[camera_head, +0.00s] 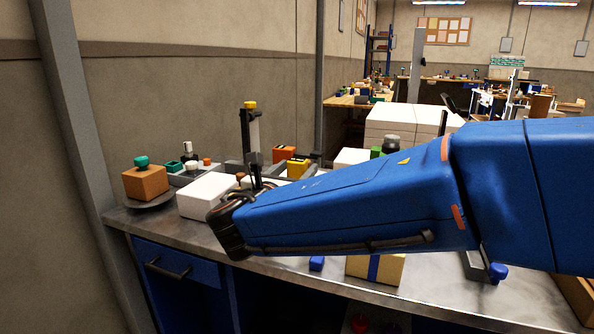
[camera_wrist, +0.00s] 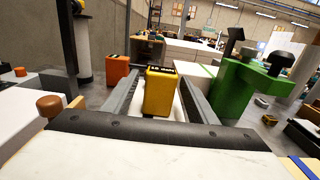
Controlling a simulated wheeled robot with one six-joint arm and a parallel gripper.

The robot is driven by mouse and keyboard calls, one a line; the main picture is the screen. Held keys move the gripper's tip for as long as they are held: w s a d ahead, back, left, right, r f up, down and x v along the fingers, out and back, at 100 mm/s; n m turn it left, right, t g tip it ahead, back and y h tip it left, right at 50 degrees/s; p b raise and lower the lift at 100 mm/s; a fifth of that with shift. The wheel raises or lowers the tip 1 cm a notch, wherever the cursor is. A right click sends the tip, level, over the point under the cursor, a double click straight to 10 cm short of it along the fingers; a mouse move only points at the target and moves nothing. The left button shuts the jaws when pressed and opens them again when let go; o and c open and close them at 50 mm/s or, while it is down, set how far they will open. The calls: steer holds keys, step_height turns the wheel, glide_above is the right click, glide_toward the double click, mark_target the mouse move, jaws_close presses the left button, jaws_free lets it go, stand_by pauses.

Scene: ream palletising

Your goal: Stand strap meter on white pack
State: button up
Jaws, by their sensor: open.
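A yellow box-shaped device with a dark top, apparently the strap meter (camera_wrist: 160,92), stands upright between the fingers of my gripper (camera_wrist: 160,88) in the wrist view. The two grey fingers are apart, one on each side of it. I cannot tell whether either touches it. It also shows in the head view (camera_head: 297,169), behind my arm, its lower part hidden. A white pack (camera_head: 207,196) lies flat on the bench at the left, left of my wrist. In the head view my fingers are not clearly visible.
An orange device (camera_head: 284,153) stands behind the yellow one. A brown box with a green knob (camera_head: 146,182) stands at the bench's left end. A green block (camera_wrist: 233,92) stands right of my gripper. A cardboard box with a blue band (camera_head: 376,269) lies near the front edge.

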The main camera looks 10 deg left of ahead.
steer(key=s+a, duration=0.1)
steer(key=s, duration=1)
steer(key=shift+a, duration=0.25)
steer(key=shift+s, duration=0.1)
